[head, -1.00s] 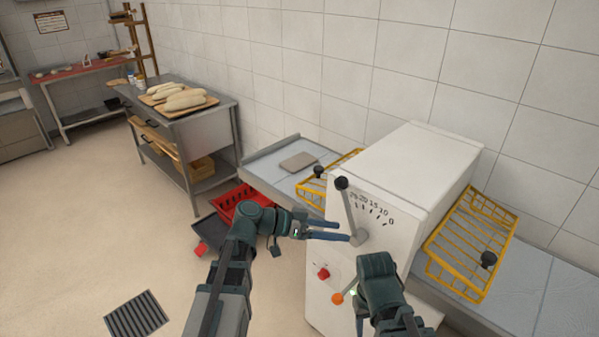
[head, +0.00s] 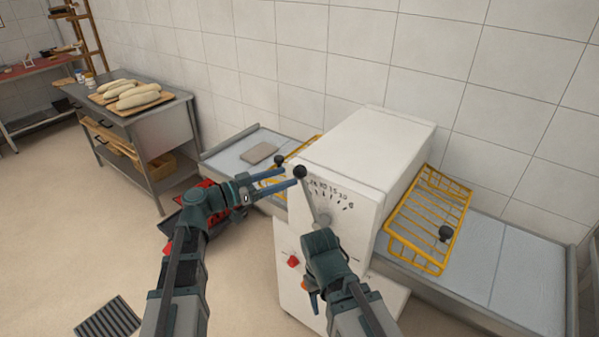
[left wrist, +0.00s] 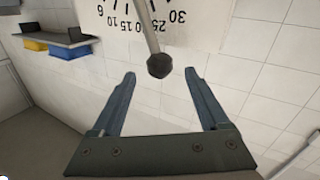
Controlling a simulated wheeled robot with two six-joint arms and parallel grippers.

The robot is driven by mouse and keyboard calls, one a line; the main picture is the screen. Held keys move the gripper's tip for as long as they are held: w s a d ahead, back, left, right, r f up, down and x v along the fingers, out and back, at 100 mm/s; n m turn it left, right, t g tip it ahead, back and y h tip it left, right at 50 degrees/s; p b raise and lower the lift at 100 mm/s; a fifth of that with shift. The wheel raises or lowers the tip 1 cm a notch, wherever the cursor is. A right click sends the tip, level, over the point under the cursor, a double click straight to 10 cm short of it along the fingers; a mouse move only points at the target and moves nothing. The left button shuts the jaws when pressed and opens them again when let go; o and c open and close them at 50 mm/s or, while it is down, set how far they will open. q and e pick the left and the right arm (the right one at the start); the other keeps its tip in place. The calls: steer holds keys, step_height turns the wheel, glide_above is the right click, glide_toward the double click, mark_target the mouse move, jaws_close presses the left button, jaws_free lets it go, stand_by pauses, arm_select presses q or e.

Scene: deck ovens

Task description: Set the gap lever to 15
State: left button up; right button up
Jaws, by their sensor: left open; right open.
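The gap lever is a grey rod with a black knob (head: 300,171) on the front of the white machine (head: 357,152). It tilts up and left from its pivot, toward the high end of the number scale (head: 331,190). My left gripper (head: 290,179) is open at the knob. In the left wrist view the knob (left wrist: 159,66) sits between the fingertips, with gaps on both sides. My right gripper (head: 313,300) is open, low before the machine, its fingers partly hidden.
A red knob (head: 292,261) and a partly hidden orange one (head: 304,286) are on the machine's lower front. Yellow wire guards (head: 430,218) flank it over grey belts (head: 505,262). A steel table (head: 150,126) with dough loaves stands at the back left.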

mark_target(300, 172)
arm_select(q)
steer(key=x, duration=0.5)
steer(key=shift+w+d, duration=0.2)
steer(key=shift+d, duration=0.15)
jaws_close()
stand_by(1.2)
